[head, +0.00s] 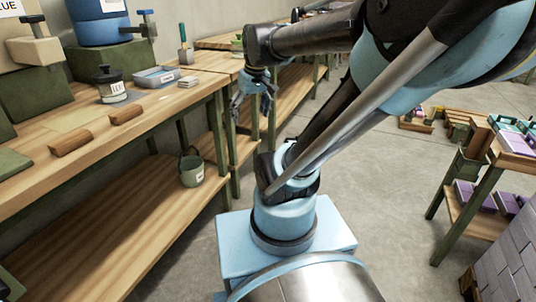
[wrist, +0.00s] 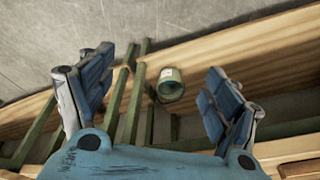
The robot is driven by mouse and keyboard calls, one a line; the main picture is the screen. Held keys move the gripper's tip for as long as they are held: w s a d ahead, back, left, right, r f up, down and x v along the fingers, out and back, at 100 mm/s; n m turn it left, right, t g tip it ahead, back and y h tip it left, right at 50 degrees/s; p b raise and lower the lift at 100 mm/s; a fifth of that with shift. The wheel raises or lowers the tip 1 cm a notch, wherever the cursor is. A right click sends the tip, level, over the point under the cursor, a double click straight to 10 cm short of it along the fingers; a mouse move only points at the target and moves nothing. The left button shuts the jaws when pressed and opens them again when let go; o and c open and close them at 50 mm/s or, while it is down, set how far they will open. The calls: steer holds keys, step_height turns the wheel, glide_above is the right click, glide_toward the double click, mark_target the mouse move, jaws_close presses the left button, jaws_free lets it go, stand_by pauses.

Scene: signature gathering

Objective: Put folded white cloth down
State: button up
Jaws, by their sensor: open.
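My gripper (head: 256,94) hangs off the workbench's right end in the head view. In the wrist view its two blue-padded fingers (wrist: 155,92) are spread wide, with nothing between them. A small pale, flat item (head: 188,80) lies on the bench top beside a grey-blue tray. It may be the folded white cloth, but it is too small to be sure. My gripper is to the right of it and apart from it. No cloth shows in the wrist view.
The wooden workbench (head: 150,105) holds the tray (head: 157,77), a lidded dark jar (head: 109,84) and two wooden blocks (head: 70,139). A green bucket (head: 192,170) stands on its lower shelf and shows in the wrist view (wrist: 170,88). Open floor (head: 385,190) lies right of my arm.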

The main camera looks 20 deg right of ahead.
steer(key=s+d+f+m+h, duration=0.1)
steer(key=s+d+f+m, duration=0.2)
steer(key=s+f, duration=0.7)
steer(key=shift+d+f, duration=0.35)
steer(key=shift+d, duration=0.05)
steer(key=shift+w+f+g, duration=0.2)
steer(key=shift+w+g, duration=0.1)
steer(key=shift+w, duration=0.15)
steer(key=shift+o, duration=0.5)
